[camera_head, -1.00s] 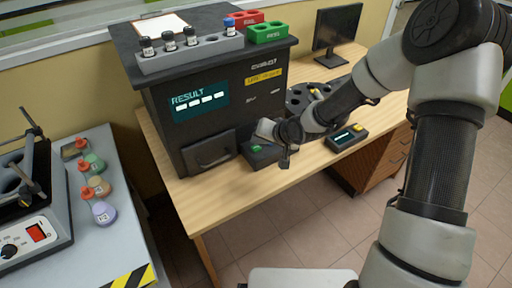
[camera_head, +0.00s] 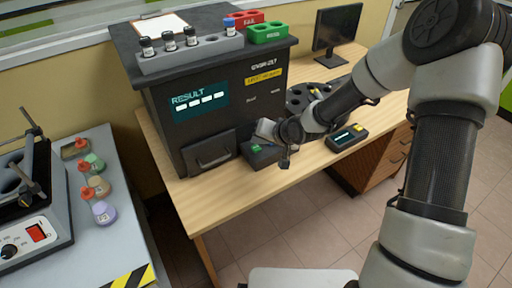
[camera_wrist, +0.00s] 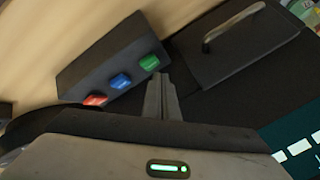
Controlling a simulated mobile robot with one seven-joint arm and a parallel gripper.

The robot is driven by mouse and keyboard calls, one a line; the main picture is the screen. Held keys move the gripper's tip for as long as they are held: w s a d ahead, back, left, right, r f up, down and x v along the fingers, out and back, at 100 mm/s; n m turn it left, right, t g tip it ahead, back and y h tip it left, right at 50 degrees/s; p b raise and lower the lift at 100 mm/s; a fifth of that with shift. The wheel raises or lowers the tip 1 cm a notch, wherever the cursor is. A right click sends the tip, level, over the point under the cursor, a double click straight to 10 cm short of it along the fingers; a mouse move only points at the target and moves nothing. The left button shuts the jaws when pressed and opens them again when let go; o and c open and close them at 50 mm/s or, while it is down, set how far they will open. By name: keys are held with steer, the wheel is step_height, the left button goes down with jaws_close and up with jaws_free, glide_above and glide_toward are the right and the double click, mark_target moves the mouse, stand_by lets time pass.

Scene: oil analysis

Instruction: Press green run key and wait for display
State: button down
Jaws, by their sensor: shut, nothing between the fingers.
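The black analyzer (camera_head: 222,138) stands on the wooden table, and its display (camera_head: 200,101) reads RESULT above a row of pale bars. A black key box (camera_head: 262,156) sits at its front with a green key (camera_head: 257,148). In the wrist view the key box (camera_wrist: 82,65) carries a red key (camera_wrist: 95,100), a blue key (camera_wrist: 121,81) and the green run key (camera_wrist: 149,62). My gripper (camera_wrist: 160,77) is shut and empty, its tips close beside the green key; I cannot tell whether they touch it.
A drawer with a handle (camera_head: 212,158) is on the analyzer's front. A vial rack (camera_head: 190,56) and red and green racks stand on its top. A small device (camera_head: 346,138) with a lit screen sits right of my gripper. A bench with flasks (camera_head: 104,212) is at left.

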mark_target(258, 150)
steer(key=shift+f, duration=0.45)
steer(key=shift+f+b, duration=0.5)
steer(key=shift+b, duration=0.15)
stand_by(0.7)
steer(key=shift+r+p, duration=0.9)
steer(key=shift+r, duration=0.05)
steer(key=shift+r+p, duration=2.15)
steer(key=shift+r, duration=0.3)
